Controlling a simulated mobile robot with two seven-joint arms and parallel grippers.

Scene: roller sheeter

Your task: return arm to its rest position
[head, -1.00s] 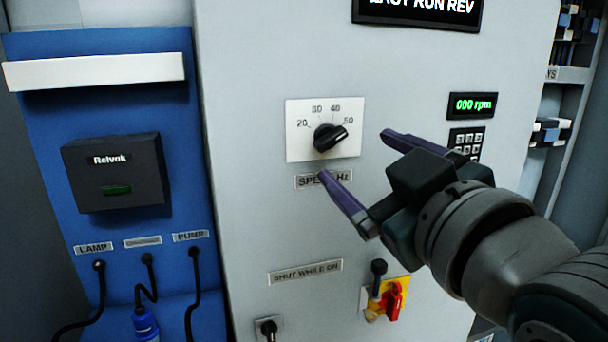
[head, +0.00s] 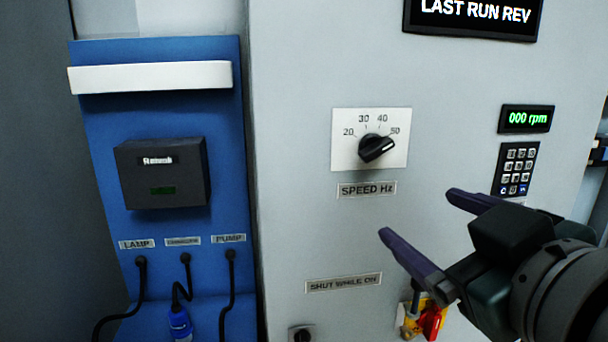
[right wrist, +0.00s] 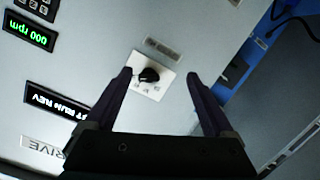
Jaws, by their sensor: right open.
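My right gripper (head: 418,222) is open and empty in the head view, in front of the grey cabinet, below and to the right of the black speed knob (head: 376,148). The knob sits on a white dial plate (head: 345,150) marked 20 to 50, and its pointer is near the 50 side. In the right wrist view the open fingers (right wrist: 160,85) frame the knob (right wrist: 149,75) from a distance, touching nothing. My left gripper is in neither view.
A keypad (head: 515,168) and a "000 rpm" display (head: 526,118) are at the right. A red and yellow switch (head: 430,320) is partly hidden behind my gripper. A blue panel (head: 100,140) with a black box (head: 162,172) and hanging cables stands at the left.

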